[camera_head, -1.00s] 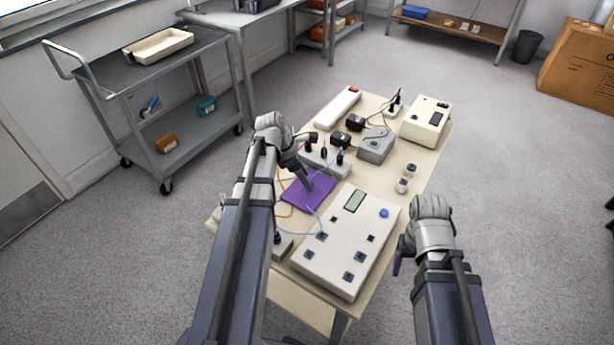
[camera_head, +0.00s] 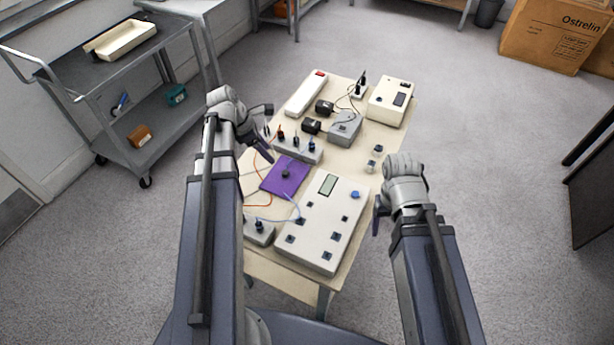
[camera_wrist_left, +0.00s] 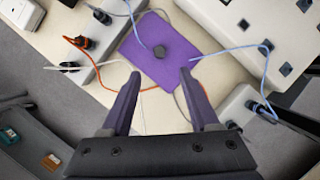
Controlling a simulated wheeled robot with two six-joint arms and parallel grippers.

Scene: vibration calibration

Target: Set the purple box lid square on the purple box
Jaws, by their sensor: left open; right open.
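The purple lid (camera_head: 277,183), a flat square plate with a dark knob in its middle, lies on the worktable. It also shows in the left wrist view (camera_wrist_left: 190,55), with its knob clear of any finger. Whether the purple box is under it cannot be told; no separate purple box shows. My left gripper (camera_head: 268,132) is open and empty, above and to the left of the lid, with its fingers apart from it. In the left wrist view its fingertips (camera_wrist_left: 160,75) point toward the lid's near edge. My right gripper (camera_head: 379,215) is at the table's right edge, away from the lid.
A white panel box (camera_head: 325,225) stands right of the lid and a socket strip (camera_head: 297,150) behind it. Orange (camera_head: 262,204) and blue cables run close by the lid. Adapters, a grey box (camera_head: 345,128) and a cream meter (camera_head: 390,100) stand farther back. A cart (camera_head: 110,75) is at left.

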